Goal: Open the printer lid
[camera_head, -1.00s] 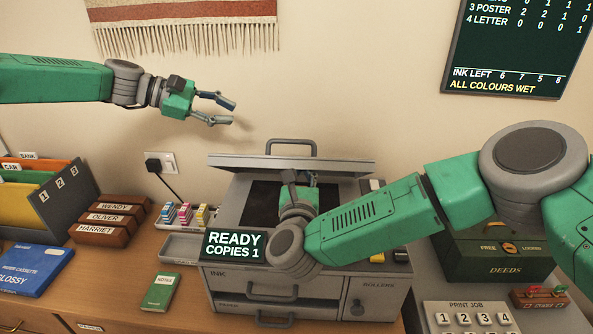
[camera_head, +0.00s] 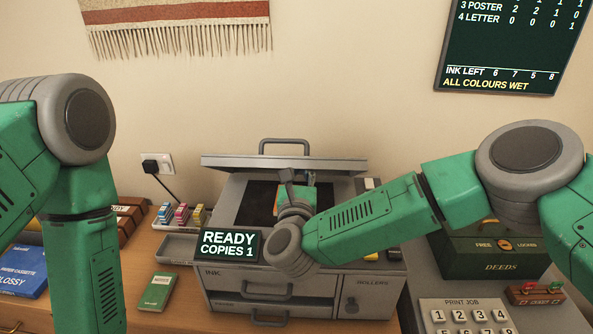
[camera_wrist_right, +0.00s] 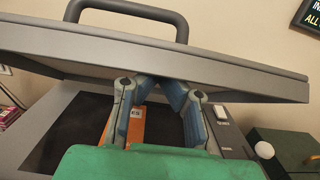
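The grey printer (camera_head: 222,281) stands on the desk. Its lid (camera_head: 225,163) is raised at a slant, with a grey handle on top, and the dark glass (camera_head: 255,203) shows beneath. My right gripper (camera_head: 290,178) is over the glass below the lid. In the right wrist view the lid (camera_wrist_right: 60,50) crosses above my blue-padded fingers (camera_wrist_right: 155,82). Their tips lean together at the lid's underside; whether they touch each other or the lid is unclear. An orange piece with a small label (camera_wrist_right: 135,125) shows between them. My left gripper is out of view.
A READY sign (camera_head: 230,245) stands before the printer's left side. Ink cartridges (camera_head: 181,213) and a green booklet (camera_head: 158,291) lie to the left. A number keypad (camera_head: 465,316) and a green deeds box (camera_head: 497,255) are at right.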

